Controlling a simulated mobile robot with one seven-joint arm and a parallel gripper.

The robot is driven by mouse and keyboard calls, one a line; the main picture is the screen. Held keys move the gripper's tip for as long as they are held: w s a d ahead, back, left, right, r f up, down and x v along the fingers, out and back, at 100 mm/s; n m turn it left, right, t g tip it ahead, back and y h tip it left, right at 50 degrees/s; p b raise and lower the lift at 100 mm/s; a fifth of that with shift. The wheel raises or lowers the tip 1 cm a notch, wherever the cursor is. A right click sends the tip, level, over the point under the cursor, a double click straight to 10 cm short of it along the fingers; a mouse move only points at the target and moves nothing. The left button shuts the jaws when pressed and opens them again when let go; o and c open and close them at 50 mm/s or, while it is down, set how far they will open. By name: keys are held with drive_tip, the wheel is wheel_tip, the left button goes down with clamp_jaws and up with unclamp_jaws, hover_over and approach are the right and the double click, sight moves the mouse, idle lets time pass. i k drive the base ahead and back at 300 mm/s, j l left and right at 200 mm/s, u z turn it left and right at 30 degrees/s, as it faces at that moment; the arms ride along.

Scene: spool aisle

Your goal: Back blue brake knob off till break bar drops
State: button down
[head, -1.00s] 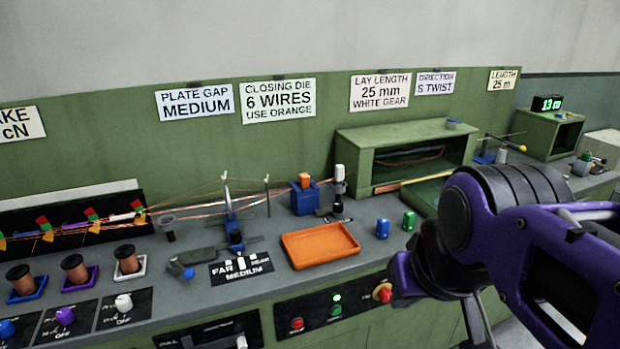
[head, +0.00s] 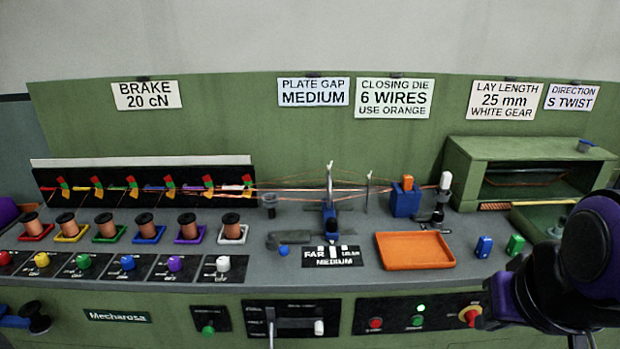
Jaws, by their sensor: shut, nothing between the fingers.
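The blue brake knob (head: 128,263) is on its black plate in the row of coloured knobs at the left front of the bench, between the green and purple knobs. Behind it a copper spool (head: 148,221) stands on a blue tray (head: 137,238). A small bar with red, yellow and green marks (head: 170,185) is on the black board behind that spool; its exact position is too small to tell. My arm (head: 575,265) shows at the far right, well away from the knob. My gripper is not in view.
A green knob (head: 83,262) and a purple knob (head: 175,264) flank the blue one closely. Copper wires run right from the board to an upright guide (head: 329,200). An orange tray (head: 414,266) lies on the bench. A lever panel (head: 292,325) is on the front face.

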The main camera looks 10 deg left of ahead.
sight(128, 262)
drive_tip(key=u, duration=1.85)
drive_tip(key=l+z, duration=0.25)
drive_tip(key=z, duration=0.2)
drive_tip(key=l+z, duration=0.3)
drive_tip(key=z, duration=0.15)
drive_tip(key=l+z, duration=0.25)
drive_tip(key=z, duration=0.2)
drive_tip(key=u, duration=1.75)
drive_tip(key=i+j+z, duration=0.1)
drive_tip(key=z, duration=0.25)
drive_tip(key=i+j+z, duration=0.1)
drive_tip(key=z, duration=0.2)
